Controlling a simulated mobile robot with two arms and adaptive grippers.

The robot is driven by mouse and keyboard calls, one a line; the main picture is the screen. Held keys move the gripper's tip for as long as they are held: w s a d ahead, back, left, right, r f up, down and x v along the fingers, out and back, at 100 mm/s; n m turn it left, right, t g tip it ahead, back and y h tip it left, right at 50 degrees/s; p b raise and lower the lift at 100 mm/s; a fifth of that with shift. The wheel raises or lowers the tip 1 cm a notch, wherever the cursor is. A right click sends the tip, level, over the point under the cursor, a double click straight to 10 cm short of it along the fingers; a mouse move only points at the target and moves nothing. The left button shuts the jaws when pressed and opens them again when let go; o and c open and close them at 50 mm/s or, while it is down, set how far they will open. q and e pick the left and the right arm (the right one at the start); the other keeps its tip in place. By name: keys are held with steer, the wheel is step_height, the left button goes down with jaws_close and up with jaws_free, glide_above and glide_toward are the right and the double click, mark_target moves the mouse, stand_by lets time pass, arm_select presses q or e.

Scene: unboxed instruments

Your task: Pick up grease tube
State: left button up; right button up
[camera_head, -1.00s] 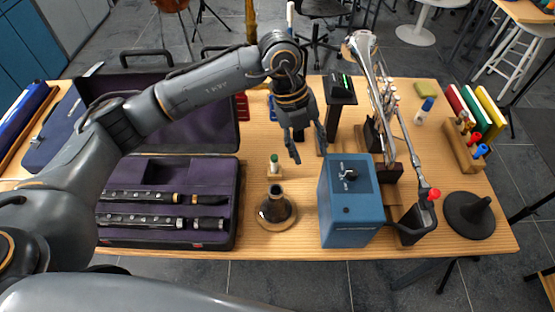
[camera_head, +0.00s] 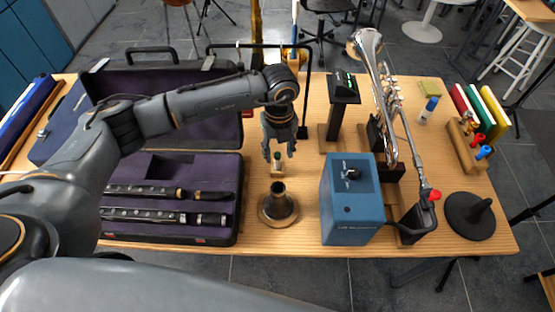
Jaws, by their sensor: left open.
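My left gripper (camera_head: 279,156) is open and points down, right over the tube. Its two fingers are spread, one on each side of the tube's top in the picture. I cannot tell whether they touch it. The cap is partly hidden in shadow between the fingers. My right gripper is not in view.
A dark conical stand (camera_head: 278,206) is just in front of the tube. A blue box (camera_head: 352,205) and a trumpet (camera_head: 382,95) on a stand are to the right. An open clarinet case (camera_head: 170,235) lies left. A black display stand (camera_head: 335,125) is behind right.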

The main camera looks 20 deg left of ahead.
arm_select(q)
steer(key=shift+a+f+p, duration=0.2)
steer(key=shift+f+p, duration=0.1)
steer(key=shift+f, duration=1.5)
jaws_close()
step_height(320, 180, up, 10)
steer(key=shift+r+b, duration=0.1)
steer(key=shift+b, duration=0.85)
